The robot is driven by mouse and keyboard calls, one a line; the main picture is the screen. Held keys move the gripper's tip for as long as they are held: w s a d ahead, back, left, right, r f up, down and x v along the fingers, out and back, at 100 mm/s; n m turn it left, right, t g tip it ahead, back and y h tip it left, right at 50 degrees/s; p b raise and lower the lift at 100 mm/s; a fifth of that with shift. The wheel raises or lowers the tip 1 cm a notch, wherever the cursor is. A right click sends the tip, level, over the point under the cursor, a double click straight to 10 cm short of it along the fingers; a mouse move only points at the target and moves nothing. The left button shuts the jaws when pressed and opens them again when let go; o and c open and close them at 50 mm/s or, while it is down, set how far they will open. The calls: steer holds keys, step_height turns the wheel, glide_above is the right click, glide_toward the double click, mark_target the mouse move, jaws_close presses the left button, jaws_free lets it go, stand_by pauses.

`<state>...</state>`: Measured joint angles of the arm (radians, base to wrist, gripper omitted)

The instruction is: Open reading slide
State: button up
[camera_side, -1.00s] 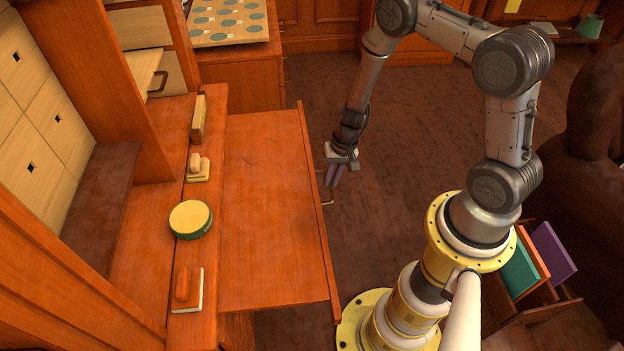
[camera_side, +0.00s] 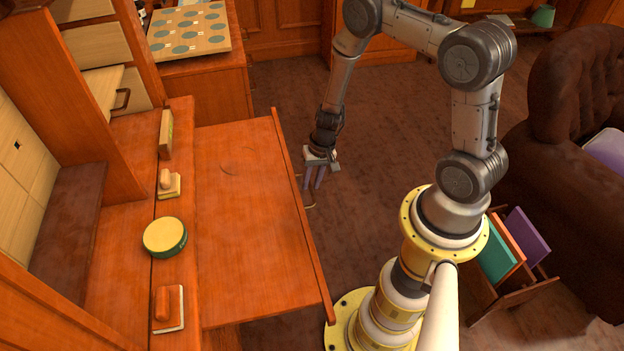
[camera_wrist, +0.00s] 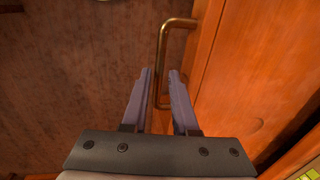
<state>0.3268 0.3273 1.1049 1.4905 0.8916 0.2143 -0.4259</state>
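The reading slide (camera_side: 240,230) is a flat orange wooden board. It extends from the desk over the floor, with a raised rail along its front edge. Its brass handle (camera_wrist: 162,60) is a bent bar on the front edge; in the side view only bits of it show beside the fingers. My gripper (camera_side: 314,188) points down just outside that edge. In the wrist view, my gripper (camera_wrist: 160,72) has its two fingers apart, with the handle's long bar in the gap between them and no clear contact. How deep the bar sits between the fingers I cannot tell.
A round yellow-topped tin (camera_side: 164,237), two stamp-like blocks (camera_side: 168,308) (camera_side: 169,184) and a small upright block (camera_side: 166,134) stand on the desk behind the board. A rack of coloured folders (camera_side: 510,250) and a brown armchair (camera_side: 565,150) stand right. Floor shows around the gripper.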

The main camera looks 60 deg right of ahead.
steer(key=shift+r, duration=0.1)
step_height(320, 180, up, 13)
steer(key=s+d, duration=0.1)
steer(key=d, duration=0.1)
steer(key=shift+s+r, duration=0.2)
steer(key=shift+s, duration=0.2)
steer(key=shift+a, duration=0.1)
